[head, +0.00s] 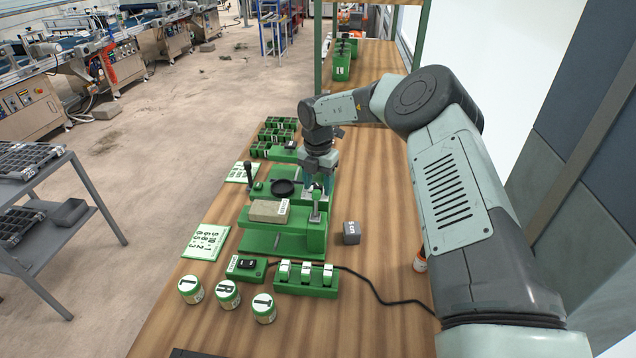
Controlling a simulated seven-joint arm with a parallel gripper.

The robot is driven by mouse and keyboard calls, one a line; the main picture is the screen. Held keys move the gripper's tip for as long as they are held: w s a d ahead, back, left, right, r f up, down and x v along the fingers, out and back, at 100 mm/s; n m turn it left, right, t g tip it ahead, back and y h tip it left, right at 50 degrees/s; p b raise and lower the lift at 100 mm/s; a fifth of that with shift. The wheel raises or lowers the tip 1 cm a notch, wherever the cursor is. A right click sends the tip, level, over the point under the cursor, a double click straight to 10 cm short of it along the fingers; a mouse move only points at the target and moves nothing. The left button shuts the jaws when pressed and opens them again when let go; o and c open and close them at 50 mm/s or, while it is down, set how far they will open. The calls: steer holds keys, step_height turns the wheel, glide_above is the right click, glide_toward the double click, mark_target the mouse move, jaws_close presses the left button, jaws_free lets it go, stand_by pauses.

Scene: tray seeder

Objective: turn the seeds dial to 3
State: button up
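The green seeder (283,243) stands on the wooden bench, with a round black dish (283,187) and a beige block (268,209) on it. My gripper (318,184) points down over the seeder's right side, close to a small pale upright part with a label plate (316,212). I cannot tell whether the fingers touch that part or how far apart they are. The seeds dial cannot be made out for certain; the gripper and arm cover part of this area, and no dial setting is readable.
A grey labelled cube (351,232) sits right of the seeder. In front are a switch box (246,267) with a black cable, a green rack (306,281) with white-labelled pieces, and jars marked L (191,289), R (228,294) and T (264,308). A number card (205,242) lies left.

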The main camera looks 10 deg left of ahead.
mark_target(318, 186)
steer(key=shift+r, duration=0.1)
step_height(318, 186, up, 11)
stand_by(0.4)
steer(key=shift+f, duration=0.2)
